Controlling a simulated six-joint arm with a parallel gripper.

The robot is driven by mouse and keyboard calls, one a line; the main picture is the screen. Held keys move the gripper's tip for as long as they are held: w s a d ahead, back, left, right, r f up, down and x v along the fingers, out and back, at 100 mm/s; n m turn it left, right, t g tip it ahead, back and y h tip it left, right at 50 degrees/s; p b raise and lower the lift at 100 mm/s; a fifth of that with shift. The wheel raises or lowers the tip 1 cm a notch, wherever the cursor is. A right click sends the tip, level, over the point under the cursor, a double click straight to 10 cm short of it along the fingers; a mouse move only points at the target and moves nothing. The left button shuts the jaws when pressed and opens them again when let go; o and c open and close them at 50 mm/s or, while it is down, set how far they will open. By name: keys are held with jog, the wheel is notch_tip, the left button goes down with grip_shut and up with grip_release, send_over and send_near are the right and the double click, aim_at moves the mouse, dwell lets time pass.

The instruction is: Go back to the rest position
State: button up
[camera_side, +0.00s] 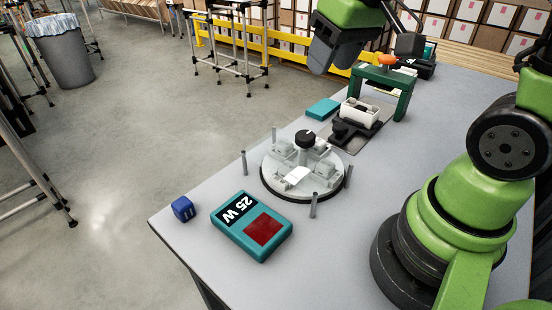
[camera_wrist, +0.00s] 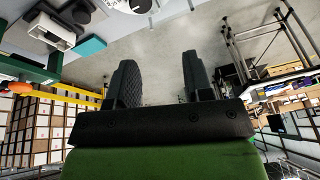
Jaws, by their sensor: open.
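My gripper (camera_side: 337,46) hangs at the top middle of the side view, raised above the table's far left edge. In the wrist view its two dark fingers (camera_wrist: 158,82) stand wide apart with nothing between them. Beyond them I see the floor, so the gripper is tilted away from the tabletop. The gripper appears apart from everything on the table.
The grey table (camera_side: 345,215) carries a round white fixture (camera_side: 270,183), a teal 25 W box (camera_side: 228,215), a blue cube (camera_side: 183,208), a teal block (camera_side: 323,108), a white part (camera_side: 360,112) and a green stand (camera_side: 404,102). A yellow rail (camera_side: 290,54) runs behind.

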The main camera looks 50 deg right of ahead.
jog(key=s+a+r+m+t+y, duration=0.1)
jog(key=s+a+r+t, duration=0.2)
jog(key=s, duration=0.7)
jog(key=a+r, duration=0.2)
jog(key=a, duration=0.1)
jog(key=shift+m+y, duration=0.3)
jog(key=shift+y, duration=0.1)
